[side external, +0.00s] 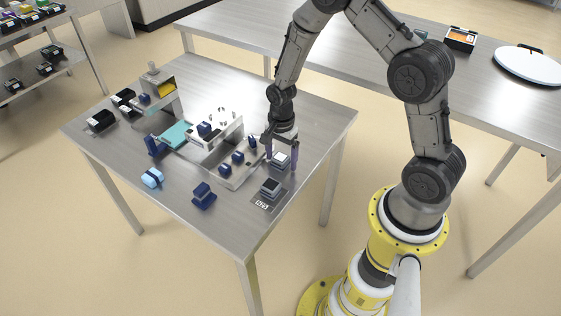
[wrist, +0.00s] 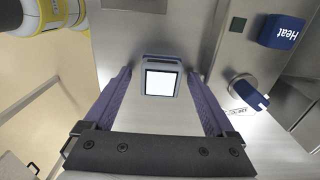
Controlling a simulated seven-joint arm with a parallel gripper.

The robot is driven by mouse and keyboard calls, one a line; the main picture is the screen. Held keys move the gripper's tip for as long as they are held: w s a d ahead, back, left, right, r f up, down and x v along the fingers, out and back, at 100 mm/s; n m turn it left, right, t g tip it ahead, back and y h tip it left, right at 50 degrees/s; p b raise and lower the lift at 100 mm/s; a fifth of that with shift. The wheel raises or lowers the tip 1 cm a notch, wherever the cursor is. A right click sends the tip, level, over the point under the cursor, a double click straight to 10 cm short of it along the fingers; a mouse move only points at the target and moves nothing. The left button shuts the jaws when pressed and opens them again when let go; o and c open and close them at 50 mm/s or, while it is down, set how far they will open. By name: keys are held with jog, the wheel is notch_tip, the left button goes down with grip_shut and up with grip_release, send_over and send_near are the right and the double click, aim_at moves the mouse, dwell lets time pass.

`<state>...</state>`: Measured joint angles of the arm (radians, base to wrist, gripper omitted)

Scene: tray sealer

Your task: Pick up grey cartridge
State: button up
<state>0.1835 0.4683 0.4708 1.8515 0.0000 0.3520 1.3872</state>
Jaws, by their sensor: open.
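A small grey cartridge (side external: 281,159) with a pale top stands near the right edge of the steel table. It also shows in the wrist view (wrist: 149,61) as a grey frame around a bright white face. My gripper (side external: 282,167) points down over it, with one purple finger on each side. In the wrist view my gripper (wrist: 160,76) is open, with visible gaps between the fingers and the cartridge. A second grey block (side external: 270,186) sits on a dark labelled plate in front of it. Contact and height are hard to judge.
The steel sealer (side external: 228,176) with several blue blocks stands just left of my gripper. The wrist view shows a blue "Heat" block (wrist: 281,32) and a blue-and-white knob (wrist: 249,93) to the right. A dark blue block (side external: 203,195) lies at the front.

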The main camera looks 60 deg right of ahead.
grip_shut()
dwell(0.4)
jog(key=shift+r, duration=0.1)
